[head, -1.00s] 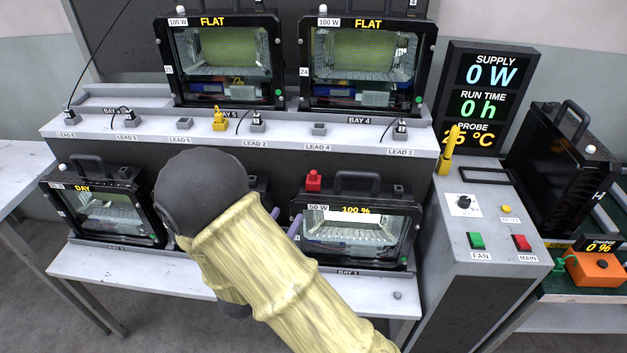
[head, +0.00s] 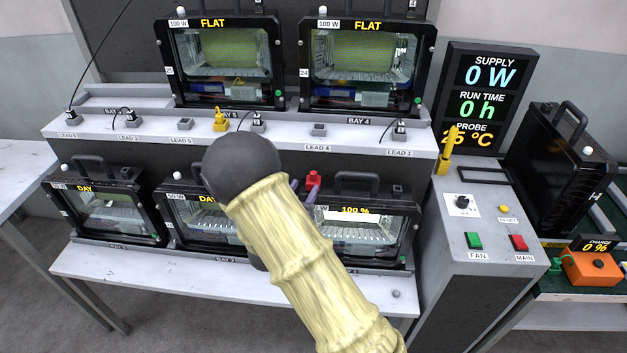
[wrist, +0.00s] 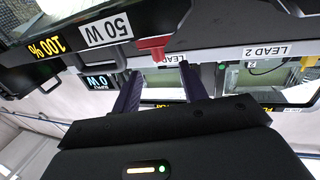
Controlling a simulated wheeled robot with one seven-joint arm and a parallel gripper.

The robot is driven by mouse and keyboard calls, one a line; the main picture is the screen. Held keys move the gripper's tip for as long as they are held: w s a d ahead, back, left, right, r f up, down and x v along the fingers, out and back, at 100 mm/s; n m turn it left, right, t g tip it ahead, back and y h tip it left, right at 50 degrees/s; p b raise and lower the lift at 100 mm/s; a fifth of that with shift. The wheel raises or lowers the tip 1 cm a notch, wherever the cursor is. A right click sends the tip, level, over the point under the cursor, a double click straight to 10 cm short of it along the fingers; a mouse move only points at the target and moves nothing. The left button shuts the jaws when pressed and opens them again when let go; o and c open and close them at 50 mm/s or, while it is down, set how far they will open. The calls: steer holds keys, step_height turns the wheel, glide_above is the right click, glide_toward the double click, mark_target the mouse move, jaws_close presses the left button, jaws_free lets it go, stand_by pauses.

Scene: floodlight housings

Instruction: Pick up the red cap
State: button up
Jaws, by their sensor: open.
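The red cap (head: 313,178) sits on the top left corner of the lower right floodlight housing (head: 365,208), which is marked "100 %". In the wrist view, the red cap (wrist: 151,50) shows upside down beside the "50 W" label, just beyond the fingertips and roughly between them. My gripper (wrist: 158,72) is open and empty, with its two purple fingers either side of the cap's line. In the head view, my gripper (head: 303,188) is mostly hidden behind my arm; its purple fingers show just left of and in front of the cap. Contact cannot be told.
Two "FLAT" housings (head: 225,62) stand on the upper shelf, above a ledge with labelled leads (head: 318,130). Two "DAY" housings (head: 105,212) stand to the left on the lower bench. A control console (head: 478,205) with a yellow probe (head: 448,150) stands right.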

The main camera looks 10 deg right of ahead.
mark_target(312, 177)
steer(key=x, duration=0.2)
steer(key=p+x, duration=0.1)
steer(key=x, duration=0.2)
steer(key=shift+d+f, duration=0.2)
steer(key=shift+f, duration=0.05)
jaws_close()
